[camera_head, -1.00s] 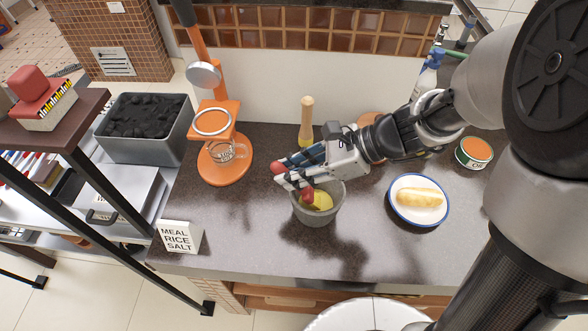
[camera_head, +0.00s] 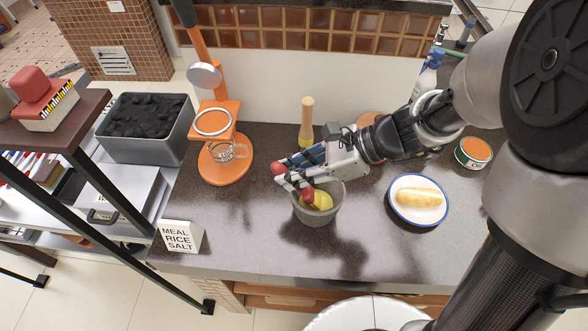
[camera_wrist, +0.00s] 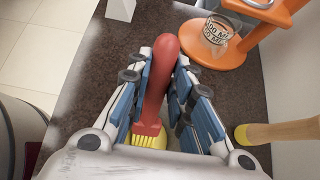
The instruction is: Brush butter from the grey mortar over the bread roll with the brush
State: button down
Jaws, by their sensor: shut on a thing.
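My gripper (camera_head: 282,176) is shut on the red brush (camera_head: 279,168), whose handle end sticks out past the fingertips. In the wrist view the brush (camera_wrist: 160,75) lies between the blue finger pads of my gripper (camera_wrist: 163,75), with its yellow bristles close to yellow butter (camera_wrist: 152,141). The grey mortar (camera_head: 318,214) stands on the counter below my gripper, with yellow butter (camera_head: 323,201) inside. The brush's lower end is at the butter; I cannot tell if it touches. The bread roll (camera_head: 418,196) lies on a white plate with a blue rim (camera_head: 391,205), right of the mortar.
An orange stand (camera_head: 222,171) with a glass cup (camera_head: 226,152) is on the left. A wooden-handled tool (camera_head: 307,117) stands behind my gripper. A MEAL RICE SALT box (camera_head: 181,237) is at the front left, a green can (camera_head: 473,154) at the right.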

jog(key=shift+r+p, duration=3.25)
jog(key=shift+r, duration=0.2)
jog(key=shift+r, duration=0.1)
notch_tip(320, 180, up, 7)
jog(key=p, duration=0.6)
jog(key=shift+p, duration=0.4)
